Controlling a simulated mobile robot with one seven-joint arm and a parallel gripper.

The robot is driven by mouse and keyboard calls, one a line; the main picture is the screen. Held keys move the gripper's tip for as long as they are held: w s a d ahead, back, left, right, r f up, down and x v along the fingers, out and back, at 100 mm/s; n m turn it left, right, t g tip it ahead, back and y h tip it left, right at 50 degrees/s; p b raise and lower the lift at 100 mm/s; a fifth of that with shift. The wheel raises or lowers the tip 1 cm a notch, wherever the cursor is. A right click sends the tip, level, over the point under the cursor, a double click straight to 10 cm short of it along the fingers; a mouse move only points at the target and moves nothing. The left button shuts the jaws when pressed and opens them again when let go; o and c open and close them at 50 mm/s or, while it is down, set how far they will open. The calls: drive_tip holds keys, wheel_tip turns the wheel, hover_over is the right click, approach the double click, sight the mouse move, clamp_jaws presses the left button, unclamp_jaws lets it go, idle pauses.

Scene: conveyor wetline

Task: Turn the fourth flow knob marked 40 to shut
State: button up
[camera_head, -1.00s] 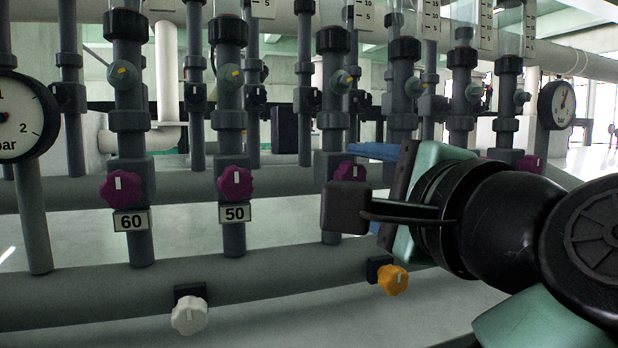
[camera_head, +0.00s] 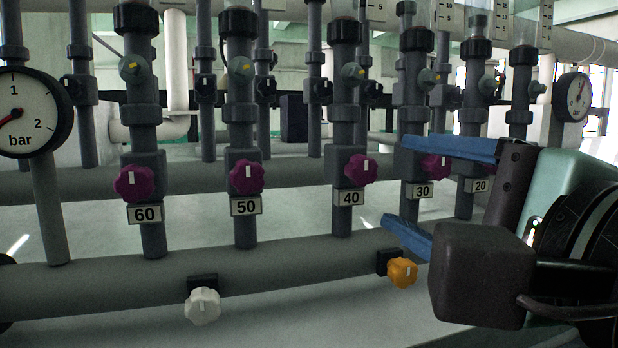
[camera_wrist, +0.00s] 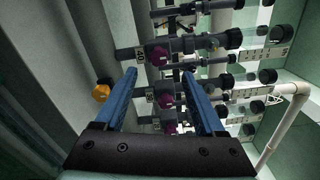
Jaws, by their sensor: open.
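The purple knob marked 40 (camera_head: 361,168) is on the third vertical pipe from the 60 end in the head view, with its label (camera_head: 350,197) below it. Its white mark looks about upright. My gripper (camera_head: 398,182) is open and empty, its two blue fingers pointing left. The fingers appear to the right of the 40 knob, with a finger partly in front of the 30 knob (camera_head: 436,167). In the wrist view, the 40 knob (camera_wrist: 160,56) shows beyond the space between the fingertips (camera_wrist: 158,72). I see no contact.
Purple knobs marked 60 (camera_head: 134,183) and 50 (camera_head: 247,177) are to the left; the 20 label (camera_head: 481,185) is to the right. A white knob (camera_head: 203,306) and an orange knob (camera_head: 402,272) sit on the lower pipe. A pressure gauge (camera_head: 30,113) stands at left.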

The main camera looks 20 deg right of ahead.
drive_tip(key=shift+s+p, duration=0.3)
drive_tip(key=shift+s, duration=2.45)
